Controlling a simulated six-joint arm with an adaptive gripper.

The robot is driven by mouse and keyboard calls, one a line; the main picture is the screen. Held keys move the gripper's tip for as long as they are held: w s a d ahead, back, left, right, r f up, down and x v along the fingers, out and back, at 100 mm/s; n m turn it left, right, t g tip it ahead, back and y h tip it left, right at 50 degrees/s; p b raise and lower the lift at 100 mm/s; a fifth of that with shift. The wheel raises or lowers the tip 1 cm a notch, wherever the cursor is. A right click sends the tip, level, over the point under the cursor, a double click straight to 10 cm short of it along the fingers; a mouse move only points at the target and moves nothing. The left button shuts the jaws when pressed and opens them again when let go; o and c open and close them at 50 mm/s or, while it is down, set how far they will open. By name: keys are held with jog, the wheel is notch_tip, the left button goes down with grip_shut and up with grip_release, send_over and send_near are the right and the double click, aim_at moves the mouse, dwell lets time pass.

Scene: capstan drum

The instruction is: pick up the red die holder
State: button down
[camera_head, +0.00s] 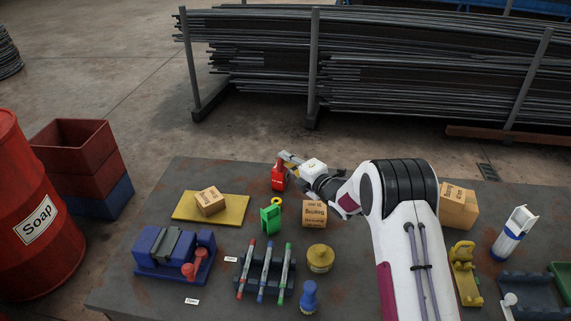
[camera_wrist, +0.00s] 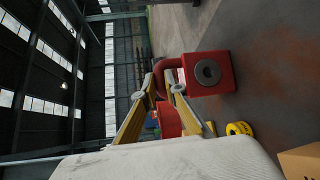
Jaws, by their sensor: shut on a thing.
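The red die holder (camera_head: 278,178) is a red block with a handle, toward the back of the table in the head view. In the wrist view, its block (camera_wrist: 208,88) shows a round grey disc on one face. My gripper (camera_head: 286,160) reaches in from the right at the holder's top. In the wrist view, my gripper's yellow fingers (camera_wrist: 162,85) are shut on the red handle, and the block sticks out to the right. I cannot tell whether the holder's base touches the table.
A green object (camera_head: 270,219) with a yellow ring (camera_head: 276,201) and a cardboard box (camera_head: 314,214) stand close in front. A box (camera_head: 210,201) lies on a yellow board (camera_head: 236,208) to the left. Several marker-like rods and a yellow pot (camera_head: 320,258) are nearer. The table (camera_head: 190,176) is bare at back left.

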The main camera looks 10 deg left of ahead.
notch_tip(320, 180, up, 10)
jog(key=shift+r, duration=0.15)
dwell(0.6)
dwell(0.4)
dwell(0.3)
